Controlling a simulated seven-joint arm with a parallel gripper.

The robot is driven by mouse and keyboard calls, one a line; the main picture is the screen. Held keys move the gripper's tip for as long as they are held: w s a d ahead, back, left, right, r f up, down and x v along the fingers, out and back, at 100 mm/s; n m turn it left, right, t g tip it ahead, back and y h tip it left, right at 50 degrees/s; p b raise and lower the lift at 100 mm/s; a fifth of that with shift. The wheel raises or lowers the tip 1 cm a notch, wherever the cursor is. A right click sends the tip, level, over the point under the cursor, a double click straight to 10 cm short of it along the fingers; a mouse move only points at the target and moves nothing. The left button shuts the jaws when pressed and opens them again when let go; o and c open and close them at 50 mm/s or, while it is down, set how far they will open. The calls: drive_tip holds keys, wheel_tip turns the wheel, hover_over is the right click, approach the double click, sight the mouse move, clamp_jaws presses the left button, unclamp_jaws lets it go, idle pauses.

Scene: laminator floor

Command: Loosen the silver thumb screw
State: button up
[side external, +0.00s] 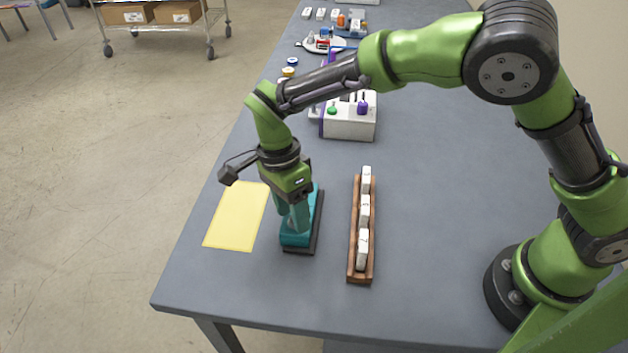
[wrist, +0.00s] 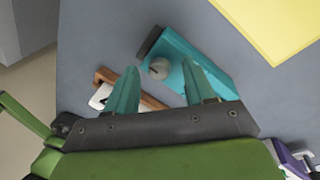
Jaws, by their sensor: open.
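The silver thumb screw (wrist: 158,68) is a round knob with a dark mark on its face, seen in the wrist view. It sits on a teal block (wrist: 178,47), which also shows in the side view (side external: 297,240) on a dark base. The screw cannot be made out in the side view. My gripper (wrist: 159,65) is open, with its two teal fingers pointing toward the block. In the wrist view the fingers appear on either side of the screw. In the side view my gripper (side external: 293,216) is directly above or at the block; contact cannot be told.
A wooden rack (side external: 353,262) with white labelled tiles (side external: 365,211) stands right of the block. A yellow sheet (side external: 238,216) lies to the left. A white box with green and purple knobs (side external: 348,124) and several small items are farther back. The table's front (side external: 420,305) is clear.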

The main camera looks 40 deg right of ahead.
drive_tip(key=shift+f, duration=0.1)
clamp_jaws()
idle(0.3)
drive_tip(key=shift+n, duration=0.4)
drive_tip(key=n, duration=0.3)
drive_tip(key=shift+a+n+h, duration=0.1)
drive_tip(key=shift+n+h, duration=0.2)
drive_tip(key=shift+h, duration=0.1)
drive_tip(key=n, duration=0.4)
drive_tip(key=shift+s+a+n+t+h, duration=0.1)
drive_tip(key=shift+s+n+t+h, duration=0.05)
drive_tip(key=shift+n+t+h, duration=0.2)
drive_tip(key=n+t, duration=0.1)
drive_tip(key=n, duration=0.3)
drive_tip(key=shift+s+n+h, duration=0.1)
drive_tip(key=shift+n+h, duration=0.15)
drive_tip(key=shift+h, duration=0.1)
drive_tip(key=shift+s+n+t, duration=0.1)
drive_tip(key=shift+n+t, duration=0.25)
drive_tip(key=shift+n, duration=1.85)
